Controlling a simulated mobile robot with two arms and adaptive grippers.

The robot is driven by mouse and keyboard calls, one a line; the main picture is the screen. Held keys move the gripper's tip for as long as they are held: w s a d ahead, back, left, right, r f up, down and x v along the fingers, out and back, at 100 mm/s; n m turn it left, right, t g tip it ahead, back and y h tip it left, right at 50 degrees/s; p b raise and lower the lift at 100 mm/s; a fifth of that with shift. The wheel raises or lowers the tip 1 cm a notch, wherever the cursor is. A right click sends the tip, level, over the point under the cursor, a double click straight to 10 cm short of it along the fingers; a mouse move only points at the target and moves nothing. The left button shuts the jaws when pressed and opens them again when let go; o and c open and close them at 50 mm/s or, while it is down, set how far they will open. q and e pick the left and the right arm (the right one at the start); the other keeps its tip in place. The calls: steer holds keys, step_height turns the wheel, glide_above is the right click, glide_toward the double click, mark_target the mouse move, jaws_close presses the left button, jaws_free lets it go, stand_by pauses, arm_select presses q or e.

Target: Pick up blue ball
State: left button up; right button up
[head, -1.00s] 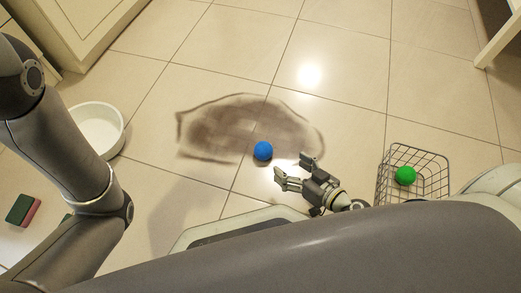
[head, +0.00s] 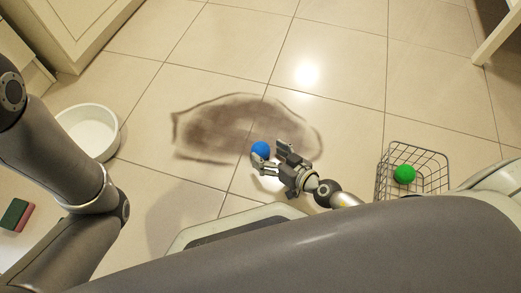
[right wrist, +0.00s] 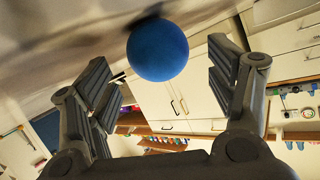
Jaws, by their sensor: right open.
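The blue ball (head: 261,149) lies on the tiled floor at the near edge of a dark stain. My right gripper (head: 268,156) is open beside the ball, with its fingers reaching toward it and one finger partly overlapping it in the head view. In the right wrist view the blue ball (right wrist: 157,49) shows ahead of the open fingers (right wrist: 162,85), toward the top and between them. No grip on it shows. My left arm shows at the left of the head view, but its gripper is out of view.
A wire basket (head: 446,170) holding a green ball (head: 404,174) stands to the right. A white bowl (head: 70,112) is at the left, with a green and pink sponge (head: 16,215) below it. Open floor lies beyond the stain.

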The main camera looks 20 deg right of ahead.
steer(key=shift+x, duration=1.35)
steer(key=shift+c, duration=0.2)
steer(key=c, duration=1.1)
